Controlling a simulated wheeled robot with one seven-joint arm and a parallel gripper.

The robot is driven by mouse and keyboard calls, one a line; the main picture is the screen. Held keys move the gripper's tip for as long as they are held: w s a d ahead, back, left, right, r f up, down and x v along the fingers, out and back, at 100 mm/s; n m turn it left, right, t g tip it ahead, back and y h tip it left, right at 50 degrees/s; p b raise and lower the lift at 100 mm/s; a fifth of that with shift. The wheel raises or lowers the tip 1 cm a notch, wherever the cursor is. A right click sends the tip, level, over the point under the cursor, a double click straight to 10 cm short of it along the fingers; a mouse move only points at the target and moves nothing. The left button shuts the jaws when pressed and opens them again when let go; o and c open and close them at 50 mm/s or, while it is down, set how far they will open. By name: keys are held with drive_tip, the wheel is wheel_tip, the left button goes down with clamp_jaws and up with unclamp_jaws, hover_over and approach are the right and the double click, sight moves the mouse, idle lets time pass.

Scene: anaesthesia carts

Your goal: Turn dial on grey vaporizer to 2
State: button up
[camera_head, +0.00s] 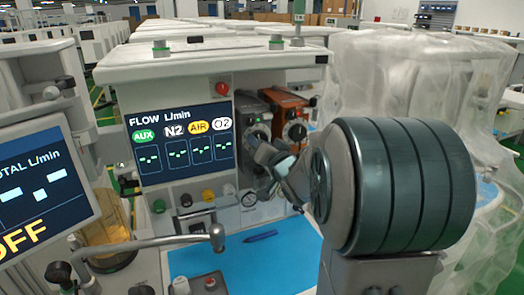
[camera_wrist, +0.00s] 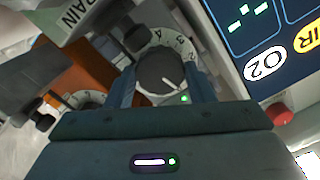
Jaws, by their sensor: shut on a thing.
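The grey vaporizer (camera_head: 250,107) is mounted on the anaesthesia cart, just left of the orange vaporizer. Its dark round dial (camera_wrist: 160,72) shows in the wrist view, with a pale numbered ring around it and a white pointer line slanting toward the lower right. A small green light shows near the pointer's end. My gripper (camera_wrist: 162,88) is shut on the dial, one finger on each side. In the head view my gripper (camera_head: 264,152) reaches the dial from the lower right and partly hides it. I cannot tell the exact number set.
The orange vaporizer (camera_head: 291,112) is close beside, with its own dial. The flow screen (camera_head: 180,145) is to the left, with a red knob (camera_head: 222,88) above. A blue work surface (camera_head: 262,262) with a pen (camera_head: 260,236) lies below. A plastic-covered cart (camera_head: 385,85) stands right.

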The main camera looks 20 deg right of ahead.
drive_tip(key=n+b, duration=0.6)
drive_tip(key=shift+f+b, duration=0.2)
drive_tip(key=shift+b, duration=0.1)
drive_tip(key=n+b, duration=0.3)
drive_tip(key=shift+h, duration=0.4)
drive_tip(key=shift+r+n+b, duration=0.15)
drive_tip(key=shift+n+b, duration=0.65)
drive_tip(key=shift+n, duration=0.3)
drive_tip(key=shift+r, duration=0.1)
drive_tip(key=o, duration=1)
drive_tip(key=shift+c, duration=0.2)
drive_tip(key=shift+s, duration=0.15)
drive_tip(key=s+p, duration=0.1)
drive_tip(key=s, duration=1.2)
drive_tip(key=shift+s+a, duration=0.2)
drive_tip(key=shift+s, duration=0.1)
